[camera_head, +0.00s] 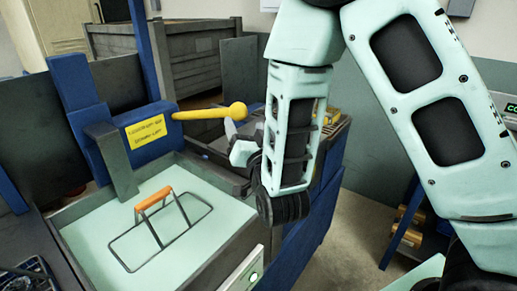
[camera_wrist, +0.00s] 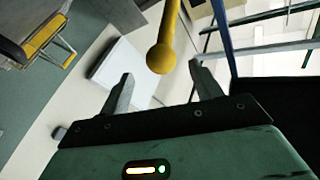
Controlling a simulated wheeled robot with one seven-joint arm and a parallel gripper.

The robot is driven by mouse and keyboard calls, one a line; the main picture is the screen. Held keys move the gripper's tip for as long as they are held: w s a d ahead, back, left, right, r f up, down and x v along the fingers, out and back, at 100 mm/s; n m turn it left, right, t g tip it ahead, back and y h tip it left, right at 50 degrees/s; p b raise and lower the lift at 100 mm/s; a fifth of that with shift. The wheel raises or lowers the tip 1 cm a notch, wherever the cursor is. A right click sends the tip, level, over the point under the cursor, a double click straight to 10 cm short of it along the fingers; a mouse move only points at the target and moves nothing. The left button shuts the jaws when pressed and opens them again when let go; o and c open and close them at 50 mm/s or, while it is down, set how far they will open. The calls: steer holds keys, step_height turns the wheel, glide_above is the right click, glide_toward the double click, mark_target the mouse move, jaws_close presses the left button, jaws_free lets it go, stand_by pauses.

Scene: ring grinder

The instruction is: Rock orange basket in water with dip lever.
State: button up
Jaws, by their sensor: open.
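The dip lever (camera_head: 205,113) is a yellow rod with a ball end, reaching right from a blue block above the water tank. In the wrist view the lever's ball (camera_wrist: 160,58) appears between and at about the level of my fingertips; I cannot tell if they touch it. My gripper (camera_wrist: 161,70) is open with nothing held.
The blue block carries a yellow label (camera_head: 146,132), its text too small to read surely. A grey upright plate (camera_head: 112,160) stands at the tank's back edge. A dark tray (camera_head: 215,150) lies behind my gripper. A large wooden crate (camera_head: 190,58) stands farther back. Open floor (camera_head: 345,235) shows right.

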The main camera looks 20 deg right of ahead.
steer(key=p+v, duration=0.8)
steer(key=p, duration=0.2)
steer(key=shift+s+p, duration=0.25)
steer(key=shift+p, duration=0.1)
stand_by(0.3)
